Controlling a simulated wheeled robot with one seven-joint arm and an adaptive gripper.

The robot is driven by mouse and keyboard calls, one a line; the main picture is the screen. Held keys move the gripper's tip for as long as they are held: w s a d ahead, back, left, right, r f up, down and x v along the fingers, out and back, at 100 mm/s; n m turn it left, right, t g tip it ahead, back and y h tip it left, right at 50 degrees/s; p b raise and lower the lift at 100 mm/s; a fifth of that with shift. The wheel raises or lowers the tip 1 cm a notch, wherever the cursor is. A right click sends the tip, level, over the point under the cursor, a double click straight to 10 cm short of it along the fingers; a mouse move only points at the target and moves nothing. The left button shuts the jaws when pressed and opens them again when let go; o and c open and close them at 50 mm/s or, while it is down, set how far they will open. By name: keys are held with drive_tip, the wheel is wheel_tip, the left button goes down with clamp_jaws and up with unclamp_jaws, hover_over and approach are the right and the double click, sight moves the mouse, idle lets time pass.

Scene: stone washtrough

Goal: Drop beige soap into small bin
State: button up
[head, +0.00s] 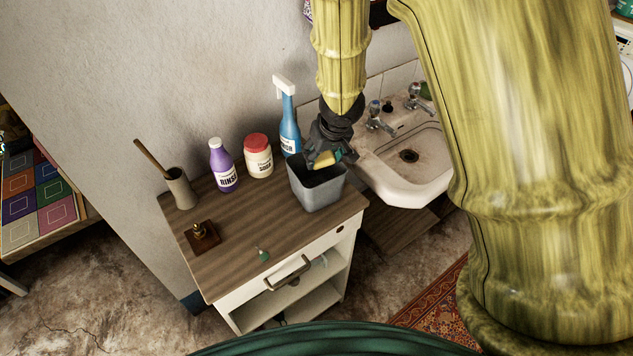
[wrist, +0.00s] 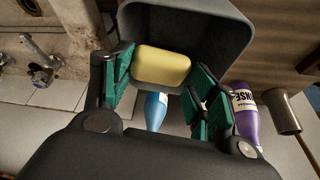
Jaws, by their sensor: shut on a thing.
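The beige soap (wrist: 162,65), a rounded yellowish bar, is between the green-padded fingers of my gripper (wrist: 158,80) in the wrist view. In the head view my gripper (head: 326,155) is over the small grey bin (head: 319,193), with the soap (head: 324,160) showing at its fingertips. The bin stands on the right end of the wooden cabinet top. Its open mouth (wrist: 235,15) lies beyond the soap in the wrist view. My gripper is shut on the soap. The soap is at or above the rim; its exact height is hard to tell.
A blue spray bottle (head: 289,122), a white jar with red lid (head: 258,157) and a purple bottle (head: 222,166) stand behind and left of the bin. A brush holder (head: 181,188) is farther left. A sink (head: 412,160) is at right.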

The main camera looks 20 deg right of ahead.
drive_tip(key=o, duration=1.7)
drive_tip(key=shift+c, duration=0.2)
drive_tip(key=shift+s+r, duration=0.1)
drive_tip(key=shift+r, duration=0.05)
drive_tip(key=v, duration=1.1)
drive_tip(key=shift+s+r, duration=0.2)
drive_tip(key=shift+r, duration=0.1)
